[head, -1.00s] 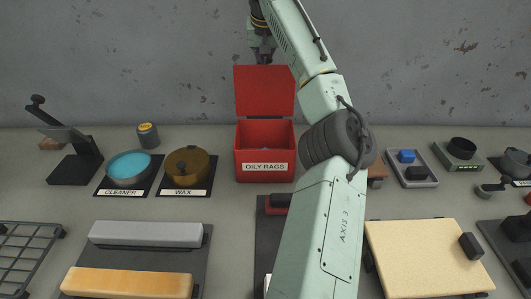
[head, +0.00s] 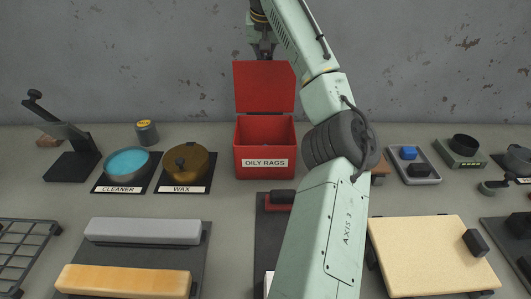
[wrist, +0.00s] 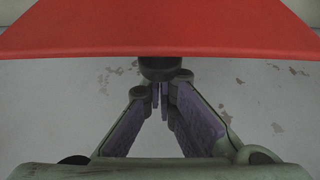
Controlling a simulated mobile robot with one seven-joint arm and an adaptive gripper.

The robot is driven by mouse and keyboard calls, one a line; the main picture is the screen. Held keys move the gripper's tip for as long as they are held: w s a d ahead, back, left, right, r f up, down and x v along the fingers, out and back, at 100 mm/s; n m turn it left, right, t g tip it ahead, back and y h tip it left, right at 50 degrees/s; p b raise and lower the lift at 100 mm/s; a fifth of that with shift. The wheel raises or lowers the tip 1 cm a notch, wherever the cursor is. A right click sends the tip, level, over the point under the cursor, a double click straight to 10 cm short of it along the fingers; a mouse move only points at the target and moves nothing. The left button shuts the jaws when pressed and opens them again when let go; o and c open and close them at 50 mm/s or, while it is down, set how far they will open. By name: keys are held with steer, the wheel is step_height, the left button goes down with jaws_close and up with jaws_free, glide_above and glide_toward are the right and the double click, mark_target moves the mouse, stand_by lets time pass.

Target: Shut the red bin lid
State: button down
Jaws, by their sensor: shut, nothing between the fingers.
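The red bin (head: 265,147), labelled "OILY RAGS", stands on the bench near the back wall. Its red lid (head: 264,87) is open and stands upright at the back of the bin. My gripper (head: 264,52) is at the lid's top edge and appears to be behind it; its fingertips are partly hidden. In the wrist view the lid (wrist: 160,30) spans the top of the picture as a red band. My gripper (wrist: 162,88) is shut and empty there, with its fingers converging near the lid's edge. I cannot tell whether they touch.
A wax tin (head: 185,165) and a cleaner dish (head: 127,163) stand left of the bin. My arm crosses the space to its right. Grey (head: 145,231) and orange (head: 125,281) blocks lie in front left, a beige board (head: 430,252) front right. The wall is close behind.

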mark_target(265, 65)
steer(key=shift+s+f+b, duration=0.1)
steer(key=shift+s+b, duration=1.7)
steer(key=shift+s, duration=0.9)
steer(key=s+b, duration=0.3)
steer(key=s, duration=0.5)
steer(key=shift+f+b, duration=2.25)
steer(key=shift+f, duration=1.75)
step_height(265, 65, up, 9)
steer(key=p, duration=1)
